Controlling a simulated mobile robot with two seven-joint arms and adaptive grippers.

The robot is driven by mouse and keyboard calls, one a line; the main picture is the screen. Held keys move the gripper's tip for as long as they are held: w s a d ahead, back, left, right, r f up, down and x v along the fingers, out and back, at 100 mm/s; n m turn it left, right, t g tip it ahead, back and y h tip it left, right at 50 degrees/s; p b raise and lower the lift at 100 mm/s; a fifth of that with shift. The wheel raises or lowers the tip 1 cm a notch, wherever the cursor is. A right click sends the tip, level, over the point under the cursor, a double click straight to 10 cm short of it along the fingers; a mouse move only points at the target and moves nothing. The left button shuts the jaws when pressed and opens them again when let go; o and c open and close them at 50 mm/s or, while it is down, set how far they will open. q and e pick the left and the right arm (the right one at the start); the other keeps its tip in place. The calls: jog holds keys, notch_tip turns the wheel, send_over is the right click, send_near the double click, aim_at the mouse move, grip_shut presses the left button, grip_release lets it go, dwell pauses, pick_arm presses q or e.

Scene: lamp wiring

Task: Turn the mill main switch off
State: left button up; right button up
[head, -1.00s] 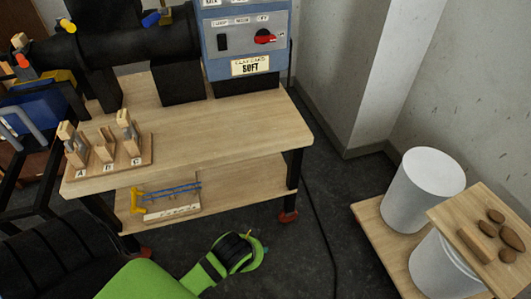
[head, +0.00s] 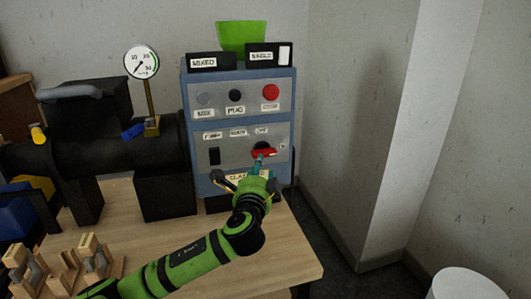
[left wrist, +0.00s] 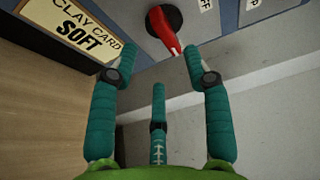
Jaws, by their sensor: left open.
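The mill main switch is a red rotary handle (head: 264,153) on a black disc, on the blue control cabinet (head: 187,130). In the head view the handle lies roughly level, pointing right. In the left wrist view the red handle (left wrist: 172,38) hangs from its black disc (left wrist: 164,15), its tip near the gap between my fingertips. My left gripper (head: 258,168) is open just below and in front of the switch. Its teal fingers (left wrist: 160,58) are spread, with nothing held; I cannot tell whether one touches the handle. My right gripper is not in view.
A pressure gauge (head: 141,62) and black mill barrel (head: 90,150) stand left of the cabinet. A green hopper (head: 241,37) is on top. A "CLAY CARD SOFT" label (left wrist: 75,30) sits beside the switch. Wooden holders (head: 92,258) are on the bench's left.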

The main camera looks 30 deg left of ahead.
aim_at(264, 152)
pick_arm(q)
jog(key=x, duration=0.6)
jog(key=shift+w+r, duration=0.2)
grip_shut()
